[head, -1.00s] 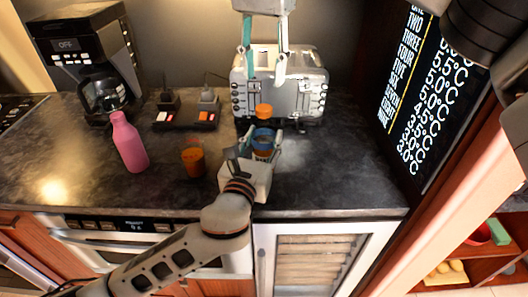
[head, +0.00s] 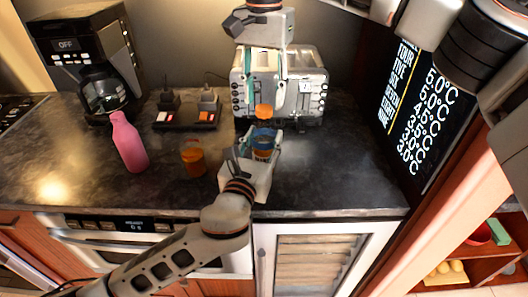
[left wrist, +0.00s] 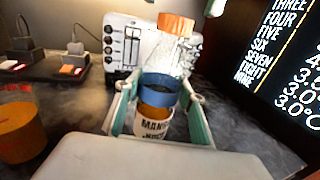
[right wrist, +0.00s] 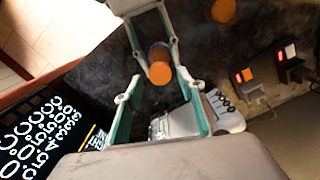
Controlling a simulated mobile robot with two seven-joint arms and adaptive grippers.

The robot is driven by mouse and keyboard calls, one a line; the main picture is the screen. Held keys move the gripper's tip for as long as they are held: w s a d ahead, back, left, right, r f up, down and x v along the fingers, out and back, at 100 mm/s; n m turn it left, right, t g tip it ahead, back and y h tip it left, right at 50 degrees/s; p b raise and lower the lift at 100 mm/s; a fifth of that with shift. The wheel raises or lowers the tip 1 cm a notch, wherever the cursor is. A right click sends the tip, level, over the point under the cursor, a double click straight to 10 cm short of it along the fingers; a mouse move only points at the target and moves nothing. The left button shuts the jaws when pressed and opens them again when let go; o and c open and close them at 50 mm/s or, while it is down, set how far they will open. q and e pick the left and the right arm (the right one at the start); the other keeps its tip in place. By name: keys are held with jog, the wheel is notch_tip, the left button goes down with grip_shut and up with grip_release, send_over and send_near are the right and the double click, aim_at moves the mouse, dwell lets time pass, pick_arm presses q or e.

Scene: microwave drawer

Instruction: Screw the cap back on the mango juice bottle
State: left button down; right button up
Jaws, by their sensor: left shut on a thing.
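The mango juice bottle (head: 264,137) stands upright on the counter. It has a clear upper part, a blue band and a white label, which shows in the left wrist view (left wrist: 154,125). My left gripper (left wrist: 166,88) is shut around the bottle at its blue band. The orange cap (head: 264,110) sits at the top of the bottle (left wrist: 176,23); I cannot tell how tightly it is seated. My right gripper (head: 262,88) is open and empty, pointing down above the cap. In the right wrist view the cap (right wrist: 160,72) shows just beyond and between its fingertips.
A glass of orange juice (head: 193,160) and a pink bottle (head: 129,143) stand to the left. A silver toaster (head: 300,90) is close behind the bottle. A coffee maker (head: 85,55) and a power strip (head: 187,117) are at the back left. The counter's right front is clear.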

jog(key=shift+f, duration=1.2)
